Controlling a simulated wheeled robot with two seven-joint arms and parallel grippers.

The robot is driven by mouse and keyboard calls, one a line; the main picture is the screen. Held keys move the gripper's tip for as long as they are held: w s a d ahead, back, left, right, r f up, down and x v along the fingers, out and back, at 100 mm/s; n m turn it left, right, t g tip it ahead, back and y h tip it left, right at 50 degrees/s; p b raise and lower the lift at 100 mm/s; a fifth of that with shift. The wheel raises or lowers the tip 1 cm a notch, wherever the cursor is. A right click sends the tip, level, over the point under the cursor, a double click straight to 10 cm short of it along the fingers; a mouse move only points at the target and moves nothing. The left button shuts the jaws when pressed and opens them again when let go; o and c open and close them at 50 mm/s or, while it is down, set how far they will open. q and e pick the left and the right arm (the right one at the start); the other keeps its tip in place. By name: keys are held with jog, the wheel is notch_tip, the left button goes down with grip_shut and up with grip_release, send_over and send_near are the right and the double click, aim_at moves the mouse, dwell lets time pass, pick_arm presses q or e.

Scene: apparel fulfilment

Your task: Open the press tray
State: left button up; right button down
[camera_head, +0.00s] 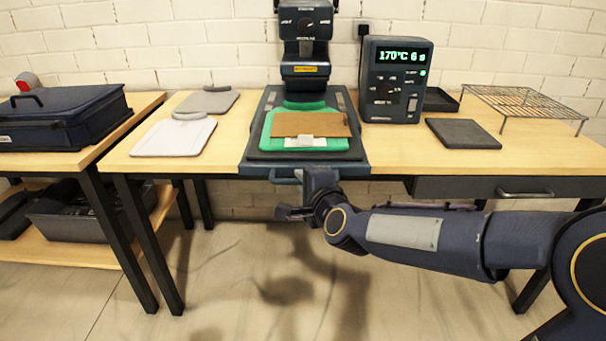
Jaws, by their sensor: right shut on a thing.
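The dark press tray (254,152) sits on the table under the heat press (305,45). A green garment (355,146) lies on the tray, with a brown sheet (300,124) and a small white piece (305,142) on top. The tray's front handle (283,177) projects at the table's front edge. My right gripper (310,178) is at this handle and shut on it. The hand partly hides the handle, and the fingertips are hard to make out. My left gripper is not in view.
A control box (397,80) reading 170°C stands right of the press. A dark pad (462,133) and a wire rack (520,103) lie farther right. Two grey boards (174,138) (208,101) lie left. A drawer (460,187) hangs below the tabletop. Open floor lies in front.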

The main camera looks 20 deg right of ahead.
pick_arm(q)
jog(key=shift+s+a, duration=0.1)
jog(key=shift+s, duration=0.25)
pick_arm(e)
jog(key=shift+s+a, duration=0.25)
jog(key=shift+s, duration=0.5)
jog(key=c, duration=1.5)
grip_release()
jog(key=shift+o, duration=0.2)
